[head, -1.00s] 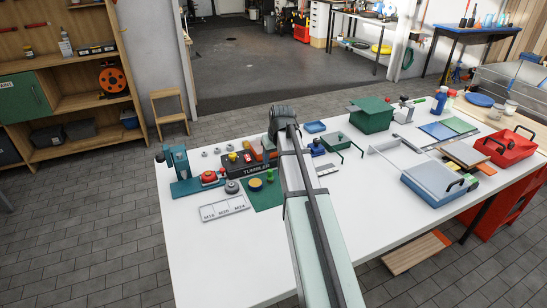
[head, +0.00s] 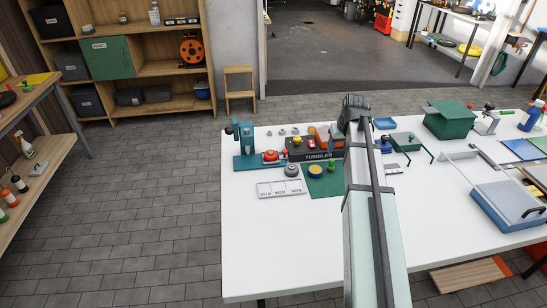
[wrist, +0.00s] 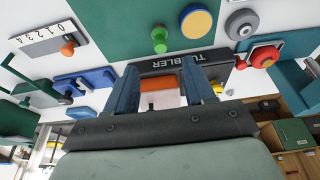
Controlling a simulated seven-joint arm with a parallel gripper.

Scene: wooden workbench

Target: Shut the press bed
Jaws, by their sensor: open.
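A teal upright press (head: 245,143) stands on a blue-green base at the left end of the white bench. It also shows at the right edge of the wrist view (wrist: 297,78). I cannot make out how far its bed is open. A red round knob or button (head: 270,155) sits close beside it. My gripper (wrist: 160,66) is open and empty, its two blue-grey fingers apart over the black TUMBLER box, with an orange block visible between them. In the head view my arm hides the fingers. The gripper is to the right of the press and apart from it.
The black TUMBLER box (head: 316,154) and a green mat (head: 325,182) lie near my gripper. A white label strip (head: 279,189) lies in front. The bench's front left is clear.

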